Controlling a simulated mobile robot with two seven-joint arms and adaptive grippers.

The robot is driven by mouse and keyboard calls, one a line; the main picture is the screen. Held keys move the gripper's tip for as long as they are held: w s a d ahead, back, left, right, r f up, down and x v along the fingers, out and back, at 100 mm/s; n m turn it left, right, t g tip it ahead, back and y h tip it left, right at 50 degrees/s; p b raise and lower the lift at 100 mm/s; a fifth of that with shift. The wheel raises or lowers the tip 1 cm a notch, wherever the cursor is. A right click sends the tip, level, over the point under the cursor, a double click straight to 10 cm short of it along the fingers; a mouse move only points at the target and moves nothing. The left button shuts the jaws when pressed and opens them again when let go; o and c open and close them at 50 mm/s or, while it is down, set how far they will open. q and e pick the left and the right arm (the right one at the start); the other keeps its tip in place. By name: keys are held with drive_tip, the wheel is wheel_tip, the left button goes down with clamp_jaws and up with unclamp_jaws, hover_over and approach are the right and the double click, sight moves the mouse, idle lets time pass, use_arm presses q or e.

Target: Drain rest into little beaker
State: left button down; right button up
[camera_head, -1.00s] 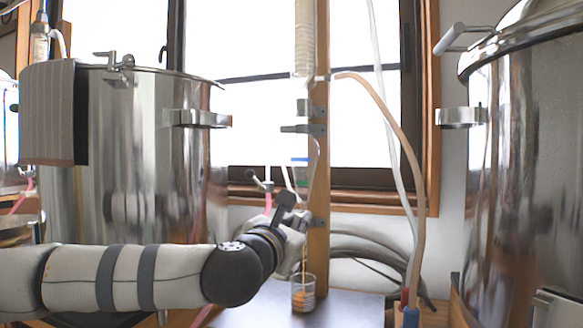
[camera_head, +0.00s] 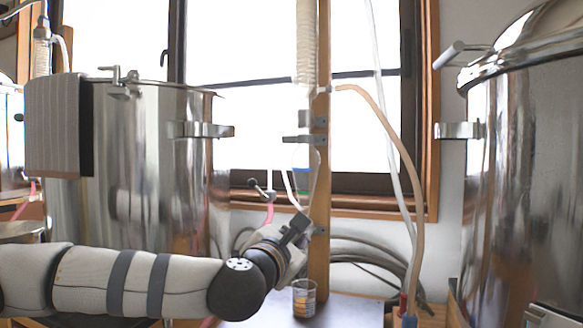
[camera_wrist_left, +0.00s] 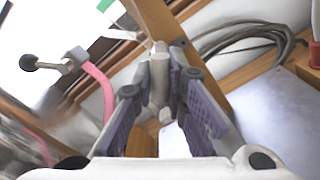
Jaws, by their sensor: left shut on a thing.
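My left gripper (camera_head: 297,232) is at the post, below the tube and above the beaker. In the left wrist view its fingers (camera_wrist_left: 160,85) are shut on a small grey cylindrical piece (camera_wrist_left: 159,78), seemingly a tap at the tube's lower end. The grip is partly hidden in the head view. My right gripper is not in view.
The wooden post (camera_head: 319,265) stands close to my left gripper. A large steel pot (camera_head: 150,170) is on the left and another (camera_head: 525,180) on the right. Hoses (camera_head: 365,250) lie coiled behind, and a tan hose (camera_head: 410,170) hangs right of the post.

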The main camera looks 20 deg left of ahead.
use_arm(q)
drive_tip(key=m+p, duration=0.1)
drive_tip(key=m, duration=0.2)
drive_tip(key=r+m+p, duration=0.1)
drive_tip(key=m+p, duration=0.1)
drive_tip(key=m, duration=0.1)
drive_tip(key=m+p, duration=0.1)
drive_tip(key=m, duration=0.2)
drive_tip(key=shift+r+m+p, duration=0.15)
drive_tip(key=shift+m+p, duration=0.25)
drive_tip(key=c, duration=1.9)
unclamp_jaws()
drive_tip(key=shift+f, duration=0.3)
drive_tip(key=shift+c, duration=0.2)
drive_tip(key=o, duration=0.4)
drive_tip(key=shift+w+d+f, duration=0.1)
drive_tip(key=shift+f, duration=0.2)
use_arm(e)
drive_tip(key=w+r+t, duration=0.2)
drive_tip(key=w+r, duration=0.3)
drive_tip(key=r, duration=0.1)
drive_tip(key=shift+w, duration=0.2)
